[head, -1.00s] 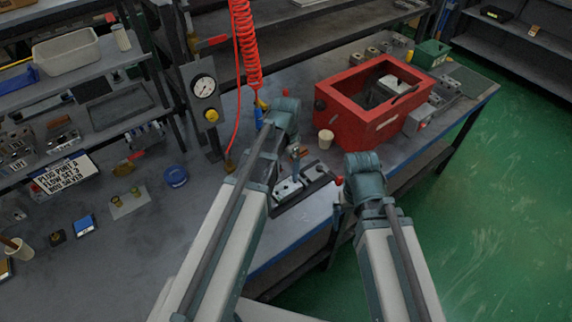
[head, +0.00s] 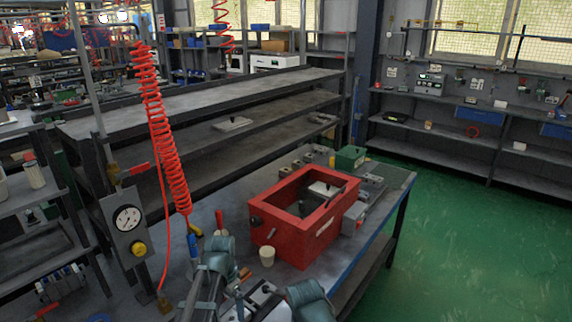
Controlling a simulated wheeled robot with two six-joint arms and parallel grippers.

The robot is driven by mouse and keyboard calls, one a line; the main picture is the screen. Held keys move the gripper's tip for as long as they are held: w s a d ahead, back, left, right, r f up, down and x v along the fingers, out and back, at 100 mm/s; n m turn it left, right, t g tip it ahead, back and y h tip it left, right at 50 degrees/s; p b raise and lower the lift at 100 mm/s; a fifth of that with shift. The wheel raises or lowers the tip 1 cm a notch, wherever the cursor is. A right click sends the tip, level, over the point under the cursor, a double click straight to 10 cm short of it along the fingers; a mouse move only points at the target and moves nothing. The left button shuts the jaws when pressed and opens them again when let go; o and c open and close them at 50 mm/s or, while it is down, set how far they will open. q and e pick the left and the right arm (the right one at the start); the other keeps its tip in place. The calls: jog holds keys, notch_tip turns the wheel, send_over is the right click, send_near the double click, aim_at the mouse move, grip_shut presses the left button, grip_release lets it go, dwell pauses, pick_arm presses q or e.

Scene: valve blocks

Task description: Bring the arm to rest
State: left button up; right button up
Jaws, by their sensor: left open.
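My left arm comes in at the bottom, and my left gripper (head: 240,298) points down over the front of the bench, small and partly hidden by my wrist. Its jaws are open, and I see nothing held between them. A pale valve block (head: 263,299) lies in a dark holder just right of it; I cannot tell whether they touch. Only the top of my right arm shows at the bottom edge, right of the block. My right gripper is out of the picture.
A red open box (head: 290,238) stands on the bench (head: 205,215), with a cream cup (head: 267,256) before it. A green box (head: 349,158) sits behind. A red coiled hose (head: 163,125) hangs at the left by a gauge (head: 128,218). Green floor is clear at the right.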

aim_at(232, 318)
pick_arm(q)
notch_tip(232, 318, down, 7)
jog(key=b, duration=0.5)
jog(key=shift+r+b, duration=0.1)
jog(key=shift+b, duration=0.3)
jog(key=shift+r, duration=0.25)
notch_tip(232, 318, up, 12)
jog(key=p, duration=1.3)
notch_tip(232, 318, down, 13)
jog(key=b, duration=1.3)
jog(key=r+p, duration=0.6)
jog(key=r, duration=0.1)
jog(key=r+p, duration=0.3)
jog(key=p, duration=0.1)
jog(key=shift+s+r, duration=0.25)
jog(key=shift+r, duration=0.05)
jog(key=shift+n, duration=0.3)
jog(key=shift+s, duration=0.15)
